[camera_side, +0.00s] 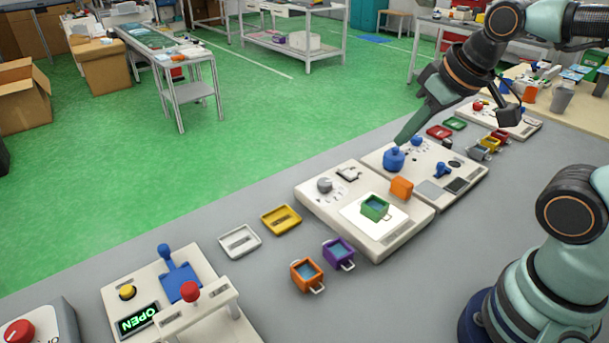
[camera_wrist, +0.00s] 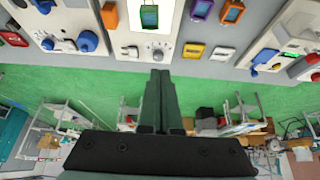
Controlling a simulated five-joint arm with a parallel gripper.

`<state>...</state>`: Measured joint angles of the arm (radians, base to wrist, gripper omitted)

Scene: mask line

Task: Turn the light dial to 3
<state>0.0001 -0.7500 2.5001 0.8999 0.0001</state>
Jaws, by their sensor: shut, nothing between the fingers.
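A grey dial knob (camera_side: 324,185) sits on the pale panel (camera_side: 312,203) that bears a bright white plate (camera_side: 358,220) with a green box (camera_side: 375,207) on it. Marks surround the dial, too small to read, so I cannot tell its setting. The dial shows in the wrist view (camera_wrist: 157,55), just beyond the fingertips and apart from them. My gripper (camera_side: 402,141) is shut and empty. In the side view its tip appears right above a blue knob (camera_side: 393,159) on the neighbouring panel; its depth is unclear. It shows in the wrist view (camera_wrist: 160,73) too.
A rocker switch (camera_side: 348,174) stands beside the dial. An orange block (camera_side: 401,188) lies near the two panels' shared edge. Yellow (camera_side: 281,219) and white trays (camera_side: 240,241), and orange (camera_side: 307,274) and purple bins (camera_side: 339,253), lie on the grey table.

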